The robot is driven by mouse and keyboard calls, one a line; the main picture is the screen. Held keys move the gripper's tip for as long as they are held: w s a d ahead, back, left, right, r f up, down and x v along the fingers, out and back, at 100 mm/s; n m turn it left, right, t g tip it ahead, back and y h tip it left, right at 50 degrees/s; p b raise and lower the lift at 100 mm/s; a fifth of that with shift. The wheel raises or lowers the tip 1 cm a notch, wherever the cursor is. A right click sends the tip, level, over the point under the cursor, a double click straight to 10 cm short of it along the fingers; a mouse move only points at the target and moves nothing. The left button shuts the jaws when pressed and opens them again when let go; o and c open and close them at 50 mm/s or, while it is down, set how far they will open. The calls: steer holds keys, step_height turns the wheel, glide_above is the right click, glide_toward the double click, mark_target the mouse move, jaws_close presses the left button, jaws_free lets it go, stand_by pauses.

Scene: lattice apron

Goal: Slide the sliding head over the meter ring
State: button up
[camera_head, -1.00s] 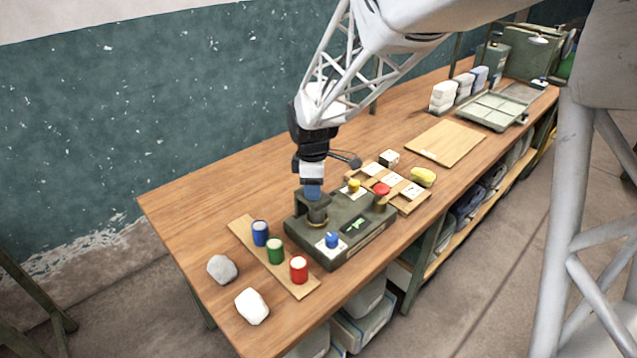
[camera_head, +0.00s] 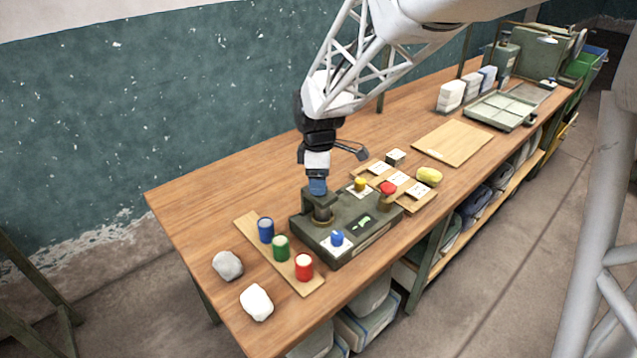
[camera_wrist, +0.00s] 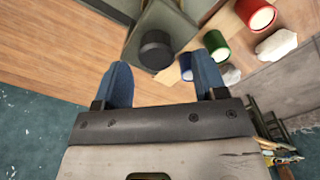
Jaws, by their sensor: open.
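The dark green meter box (camera_head: 345,238) stands on the bench with a dark raised sliding head (camera_head: 322,206) at its back left corner. A brassy ring, which looks like the meter ring (camera_head: 322,221), shows low under the head; how the two line up is hard to tell. My gripper (camera_head: 318,190) points down just above the head. In the wrist view its blue fingers (camera_wrist: 162,58) are open, with the head's dark round top (camera_wrist: 156,50) between or just beyond the tips. Contact cannot be made out. The ring is not distinguishable in the wrist view.
Blue (camera_head: 266,230), green (camera_head: 281,248) and red (camera_head: 304,267) tins stand on a board at left. Two stones lie nearby.

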steer(key=shift+r, duration=2.8)
steer(key=shift+s+d+r, duration=0.2)
steer(key=shift+s+d, duration=0.05)
steer(key=shift+d, duration=0.1)
steer(key=s+d+r+m+t, duration=0.1)
steer(key=s+d+r+m, duration=0.4)
steer(key=s+d+m, duration=0.9)
steer(key=s+d, duration=0.2)
steer(key=s, duration=0.4)
steer(key=s+d+f+m+t, duration=0.1)
steer(key=s+d+m, duration=0.3)
steer(key=s, duration=0.6)
steer(key=shift+d+t, duration=0.3)
steer(key=shift+d, duration=0.75)
steer(key=shift+c, duration=0.5)
